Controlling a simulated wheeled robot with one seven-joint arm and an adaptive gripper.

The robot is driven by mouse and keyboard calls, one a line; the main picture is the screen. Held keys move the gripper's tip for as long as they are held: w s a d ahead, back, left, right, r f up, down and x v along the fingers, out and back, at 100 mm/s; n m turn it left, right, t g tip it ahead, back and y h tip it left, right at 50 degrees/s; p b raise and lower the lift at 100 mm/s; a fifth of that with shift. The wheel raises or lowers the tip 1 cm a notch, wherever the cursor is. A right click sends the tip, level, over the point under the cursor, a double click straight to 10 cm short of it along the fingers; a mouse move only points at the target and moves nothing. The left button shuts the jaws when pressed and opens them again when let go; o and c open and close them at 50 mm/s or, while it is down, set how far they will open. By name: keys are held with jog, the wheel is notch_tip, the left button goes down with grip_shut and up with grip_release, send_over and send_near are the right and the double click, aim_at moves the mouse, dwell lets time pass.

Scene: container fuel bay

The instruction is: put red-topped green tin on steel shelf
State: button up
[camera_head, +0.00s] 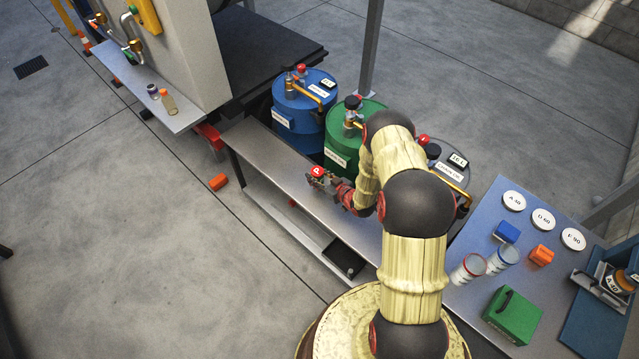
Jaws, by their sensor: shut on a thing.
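My gripper (325,182) is shut on a small tin with a round red top (317,171) marked with a white letter. The tin's body is mostly hidden by the fingers, so its green colour is hard to make out. The gripper and tin are over the long steel shelf (262,150) in front of the drums. I cannot tell whether the tin touches the shelf. The shelf's left part is bare, and my arm covers part of its right end.
A blue drum (297,122), a green drum (340,150) and a grey drum (452,175) with pumps stand behind the shelf. A narrow ledge (140,88) at left holds small bottles. The blue table (470,295) at right holds cups, blocks and a green can (513,316).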

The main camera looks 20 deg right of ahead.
aim_at(320, 181)
jog(key=shift+w+d+f, duration=0.1)
jog(key=shift+d+f, duration=0.3)
jog(key=shift+f, duration=0.1)
jog(key=shift+f+b, duration=1)
jog(key=shift+f, duration=0.55)
jog(key=shift+f, duration=0.15)
jog(key=o, duration=1.3)
